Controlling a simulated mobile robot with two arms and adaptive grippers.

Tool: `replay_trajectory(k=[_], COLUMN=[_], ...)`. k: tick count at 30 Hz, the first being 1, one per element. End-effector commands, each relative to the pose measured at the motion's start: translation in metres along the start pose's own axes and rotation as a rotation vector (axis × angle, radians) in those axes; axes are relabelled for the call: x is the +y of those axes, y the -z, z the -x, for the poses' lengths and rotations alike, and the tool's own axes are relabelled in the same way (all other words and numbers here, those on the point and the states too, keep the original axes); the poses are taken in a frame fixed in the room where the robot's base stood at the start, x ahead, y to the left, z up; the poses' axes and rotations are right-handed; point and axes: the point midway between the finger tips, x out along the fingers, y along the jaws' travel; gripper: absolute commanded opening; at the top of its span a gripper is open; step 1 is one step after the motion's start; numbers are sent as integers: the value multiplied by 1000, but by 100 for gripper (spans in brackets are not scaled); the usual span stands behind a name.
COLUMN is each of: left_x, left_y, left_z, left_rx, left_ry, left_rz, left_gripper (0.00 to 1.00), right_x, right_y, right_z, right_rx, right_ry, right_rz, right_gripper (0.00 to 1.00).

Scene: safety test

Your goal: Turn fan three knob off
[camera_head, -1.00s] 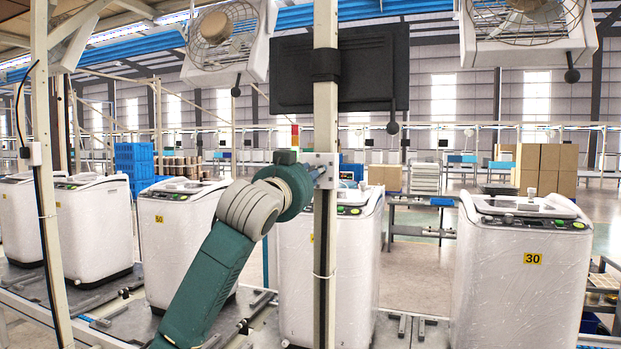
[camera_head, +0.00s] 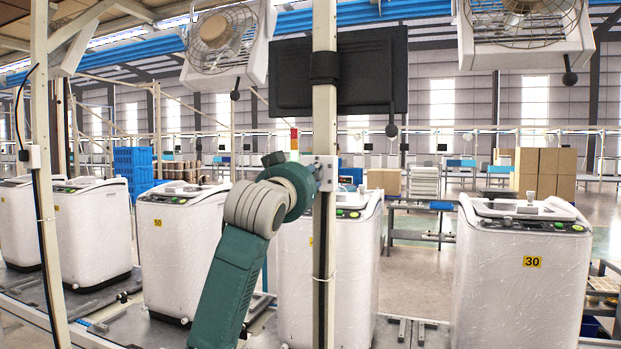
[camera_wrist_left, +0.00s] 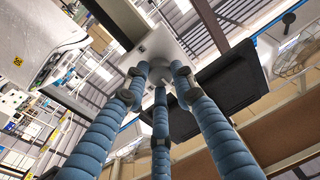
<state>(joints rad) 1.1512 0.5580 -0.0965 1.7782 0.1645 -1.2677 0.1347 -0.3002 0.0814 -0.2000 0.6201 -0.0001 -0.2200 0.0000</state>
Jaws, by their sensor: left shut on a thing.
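A small light-grey control box (camera_head: 326,173) is fixed to the cream post, just beyond my green left wrist. In the left wrist view the box shows as a pale plate (camera_wrist_left: 158,45) with a round grey knob (camera_wrist_left: 158,74) on it. My left gripper (camera_wrist_left: 158,80) has three blue ribbed fingers that close around this knob. In the head view the left gripper (camera_head: 316,174) is mostly hidden by my wrist. No label that tells which fan the knob belongs to is readable. Two caged fans (camera_head: 218,38) and (camera_head: 527,22) hang overhead.
The cream post (camera_head: 325,255) stands right beside my wrist. A black monitor (camera_head: 375,70) is mounted on it above. White washing machines stand behind, one marked 30 (camera_head: 520,285) at right. A second post (camera_head: 45,200) stands at left.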

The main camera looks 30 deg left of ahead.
Motion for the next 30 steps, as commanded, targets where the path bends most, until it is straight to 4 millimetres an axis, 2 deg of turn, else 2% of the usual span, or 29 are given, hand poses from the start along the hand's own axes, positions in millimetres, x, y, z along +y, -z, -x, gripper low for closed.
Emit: replay_trajectory(k=[8,9,12,23,26,30], left_x=[0,0,0,0,0,0], left_y=[1,1,1,1,1,2], left_z=[0,0,0,6,19,48], left_rx=[1,1,1,2,4,5], left_ry=[0,0,0,0,0,0], left_rz=[2,2,1,0,-1,-2], left_gripper=[0,29,44,44,44,44], right_x=[0,0,-1,-2,-2,-1], right_y=[0,0,0,1,1,0], right_z=[0,0,0,0,0,0], right_rx=[0,0,0,1,1,1], right_ry=[0,0,1,2,2,2], right_rz=[0,0,-1,-1,-1,-1], right_gripper=[40,40,40,40,40,40])
